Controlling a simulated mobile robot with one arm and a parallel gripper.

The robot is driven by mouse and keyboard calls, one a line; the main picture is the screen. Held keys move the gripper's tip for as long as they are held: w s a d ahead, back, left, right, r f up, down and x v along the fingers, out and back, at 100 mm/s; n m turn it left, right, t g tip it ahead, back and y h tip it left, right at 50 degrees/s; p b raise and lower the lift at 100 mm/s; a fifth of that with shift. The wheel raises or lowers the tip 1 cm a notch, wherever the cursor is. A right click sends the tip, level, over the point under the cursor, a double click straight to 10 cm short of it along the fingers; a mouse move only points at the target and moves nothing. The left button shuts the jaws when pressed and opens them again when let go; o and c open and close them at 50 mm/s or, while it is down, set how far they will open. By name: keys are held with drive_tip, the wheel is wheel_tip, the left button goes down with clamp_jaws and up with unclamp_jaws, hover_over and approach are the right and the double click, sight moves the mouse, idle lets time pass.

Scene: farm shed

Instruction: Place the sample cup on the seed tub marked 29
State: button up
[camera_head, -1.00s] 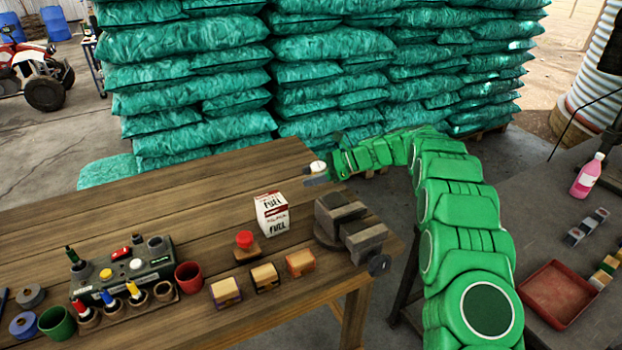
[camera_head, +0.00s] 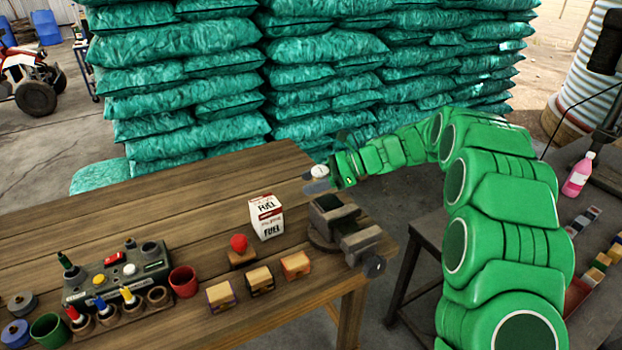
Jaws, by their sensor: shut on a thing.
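My gripper (camera_head: 316,186) is at the end of my green arm, above the bench's far right corner and behind the vise. It is shut on a small round thing with a white top (camera_head: 319,170), which may be the sample cup; at this size I cannot tell for certain. The thing looks about upright and clear of the bench. No tub marked 29 can be made out, as no such number is readable on anything in view.
The wooden bench (camera_head: 190,195) holds a vise (camera_head: 345,228), a fuel carton (camera_head: 266,217), a red-knobbed block (camera_head: 240,251), small wooden blocks (camera_head: 260,279), a red cup (camera_head: 184,281) and a green cup (camera_head: 50,329). Green sacks (camera_head: 185,90) stand behind. The bench's far left is clear.

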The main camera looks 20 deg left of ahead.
drive_tip(key=shift+s+d+r, duration=0.25)
drive_tip(key=shift+s, duration=0.25)
